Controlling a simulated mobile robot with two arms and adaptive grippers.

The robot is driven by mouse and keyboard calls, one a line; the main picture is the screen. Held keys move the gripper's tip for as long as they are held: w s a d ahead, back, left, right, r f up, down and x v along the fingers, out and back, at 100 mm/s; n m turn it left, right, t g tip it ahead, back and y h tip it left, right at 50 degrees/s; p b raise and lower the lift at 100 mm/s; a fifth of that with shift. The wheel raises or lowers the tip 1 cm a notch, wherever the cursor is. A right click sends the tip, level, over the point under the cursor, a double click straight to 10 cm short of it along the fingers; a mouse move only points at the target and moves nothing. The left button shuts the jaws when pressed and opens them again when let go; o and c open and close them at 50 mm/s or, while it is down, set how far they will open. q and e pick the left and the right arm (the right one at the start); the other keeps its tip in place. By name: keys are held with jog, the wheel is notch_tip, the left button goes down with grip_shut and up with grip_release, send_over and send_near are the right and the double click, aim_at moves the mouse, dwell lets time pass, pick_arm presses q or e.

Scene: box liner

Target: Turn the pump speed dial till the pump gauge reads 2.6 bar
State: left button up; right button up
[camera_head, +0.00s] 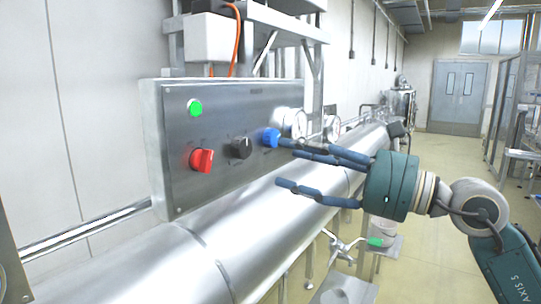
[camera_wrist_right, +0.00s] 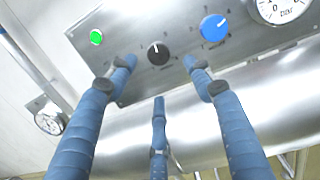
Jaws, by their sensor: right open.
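A blue dial (camera_head: 271,138), a black dial (camera_head: 241,148) and a red dial (camera_head: 201,160) sit on the grey metal panel (camera_head: 180,120); their labels are too small to read. My right gripper (camera_head: 288,163) is open and empty, its upper fingertip by the blue dial in the head view; contact cannot be told. In the right wrist view the blue dial (camera_wrist_right: 214,28) has a white mark, and the black dial (camera_wrist_right: 158,53) lies beyond the fingers (camera_wrist_right: 160,82). A round bar gauge (camera_wrist_right: 283,8) is cut off there, its reading unclear. My left gripper is not in view.
A green light (camera_head: 195,108) is on the panel. Another gauge (camera_head: 332,127) stands farther back. A large steel pipe (camera_head: 190,248) runs below the panel. The floor at right is open.

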jog(key=shift+v, duration=1.5)
